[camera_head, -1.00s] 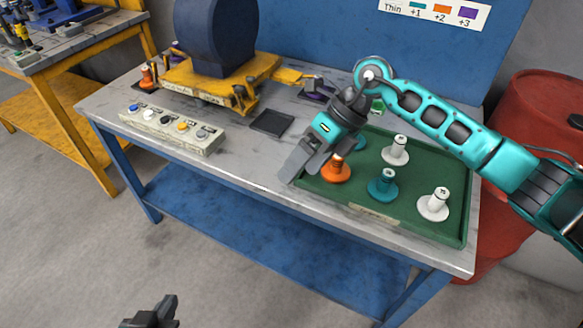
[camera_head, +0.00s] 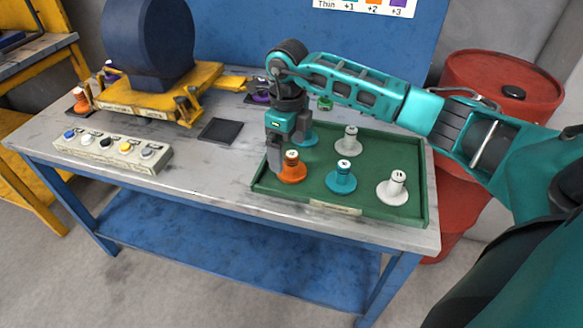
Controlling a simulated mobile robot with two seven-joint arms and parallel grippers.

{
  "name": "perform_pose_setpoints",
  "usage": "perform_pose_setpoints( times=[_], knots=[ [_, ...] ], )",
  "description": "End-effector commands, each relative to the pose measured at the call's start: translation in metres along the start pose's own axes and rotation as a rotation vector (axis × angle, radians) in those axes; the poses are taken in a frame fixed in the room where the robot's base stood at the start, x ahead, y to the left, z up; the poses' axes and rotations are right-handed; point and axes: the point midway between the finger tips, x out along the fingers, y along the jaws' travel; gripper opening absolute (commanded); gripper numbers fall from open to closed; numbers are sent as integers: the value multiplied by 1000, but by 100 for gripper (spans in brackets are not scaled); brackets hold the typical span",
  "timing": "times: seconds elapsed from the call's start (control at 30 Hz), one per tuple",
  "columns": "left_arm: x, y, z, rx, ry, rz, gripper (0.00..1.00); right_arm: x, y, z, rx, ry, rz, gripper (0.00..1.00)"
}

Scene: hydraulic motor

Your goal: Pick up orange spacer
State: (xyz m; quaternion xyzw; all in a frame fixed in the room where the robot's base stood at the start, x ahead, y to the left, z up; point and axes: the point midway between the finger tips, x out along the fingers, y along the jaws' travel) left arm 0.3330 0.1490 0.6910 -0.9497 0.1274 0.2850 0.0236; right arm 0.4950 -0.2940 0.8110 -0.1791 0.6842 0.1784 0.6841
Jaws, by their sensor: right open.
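The orange spacer (camera_head: 293,175) stands upright at the left front of the green tray (camera_head: 350,208). My right gripper (camera_head: 276,168) points down just left of the orange spacer, close to its neck. It is open, with nothing seen between its fingers. One finger hides the other, and I cannot tell whether a finger touches the spacer. A second orange spacer (camera_head: 81,101) stands at the far left of the table, beside the yellow motor stand. My left gripper is out of view.
The tray also holds teal spacers (camera_head: 341,180) and white spacers (camera_head: 392,190). A button box (camera_head: 112,151) and a dark square pad (camera_head: 220,131) lie left of the tray. The blue motor (camera_head: 150,45) stands behind. Red barrels (camera_head: 495,75) stand at the right.

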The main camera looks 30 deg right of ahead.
Motion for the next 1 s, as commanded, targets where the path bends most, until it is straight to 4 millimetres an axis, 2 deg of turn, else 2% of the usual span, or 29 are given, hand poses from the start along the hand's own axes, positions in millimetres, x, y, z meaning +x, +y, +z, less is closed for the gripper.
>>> perform_pose_setpoints(
  times=[0.33,0.6,1.0],
  knots=[
    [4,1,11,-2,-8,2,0,47,-3,-7,1,2,2,100],
    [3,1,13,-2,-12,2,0,50,-4,-6,0,-1,0,99],
    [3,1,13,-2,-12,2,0,49,-4,-6,0,-1,1,61]
  ],
)
